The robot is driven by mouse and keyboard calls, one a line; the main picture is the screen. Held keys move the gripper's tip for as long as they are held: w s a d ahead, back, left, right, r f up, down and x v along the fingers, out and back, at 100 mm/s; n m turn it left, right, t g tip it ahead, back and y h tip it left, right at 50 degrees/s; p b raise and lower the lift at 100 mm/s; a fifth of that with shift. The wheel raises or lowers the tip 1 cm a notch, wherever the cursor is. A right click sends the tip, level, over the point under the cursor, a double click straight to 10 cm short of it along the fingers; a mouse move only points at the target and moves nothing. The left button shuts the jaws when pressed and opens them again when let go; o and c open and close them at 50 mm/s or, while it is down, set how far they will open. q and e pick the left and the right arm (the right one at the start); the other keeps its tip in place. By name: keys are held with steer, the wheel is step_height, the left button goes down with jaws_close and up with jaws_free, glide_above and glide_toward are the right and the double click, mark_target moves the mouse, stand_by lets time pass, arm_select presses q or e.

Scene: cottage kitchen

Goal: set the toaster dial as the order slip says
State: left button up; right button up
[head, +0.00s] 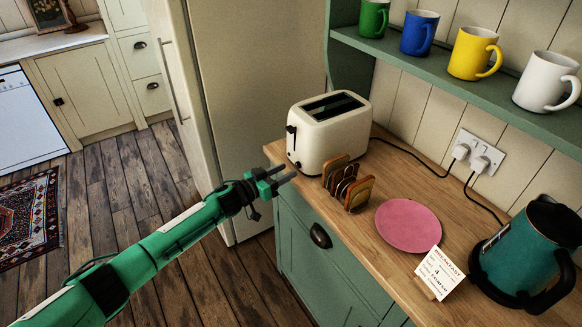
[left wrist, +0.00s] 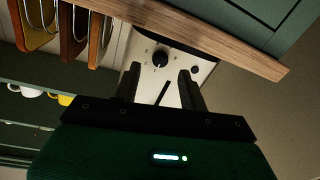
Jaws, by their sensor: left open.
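The cream toaster (head: 335,142) stands on the wooden counter, with two dark slots on top and a dark lever on its end. Its round dial (left wrist: 160,58) shows in the left wrist view on the end face, with small marks around it and a dark button beside it. My left gripper (head: 288,172) is open and empty, just off that end of the toaster. In the left wrist view its fingers (left wrist: 158,80) stand apart on either side of the dial's line, not touching it. The order slip (head: 441,274) reads "BREAKFAST" with what looks like a 4; other lines are too small.
A toast rack (head: 347,185) with toast stands close to the toaster. A pink plate (head: 408,226), a teal kettle (head: 530,250) and wall sockets (head: 480,152) are further right. Mugs stand on the green shelf (head: 450,75). Open floor lies left of the counter.

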mark_target(297, 166)
arm_select(q)
steer(key=x, duration=0.2)
steer(key=shift+w+d, duration=0.25)
steer(key=shift+d, duration=0.05)
steer(key=shift+w+d, duration=0.1)
jaws_close()
steer(key=shift+f+m+b, duration=0.15)
steer(key=shift+m+b, duration=0.25)
steer(key=shift+m, duration=0.2)
steer(key=shift+m+b, duration=0.6)
steer(key=shift+m, duration=0.5)
steer(key=shift+m+b, duration=0.45)
steer(key=shift+m, duration=0.65)
arm_select(e)
steer(key=f, duration=0.2)
steer(key=shift+a+f, duration=0.25)
steer(key=shift+f, duration=0.15)
steer(key=shift+a, duration=0.15)
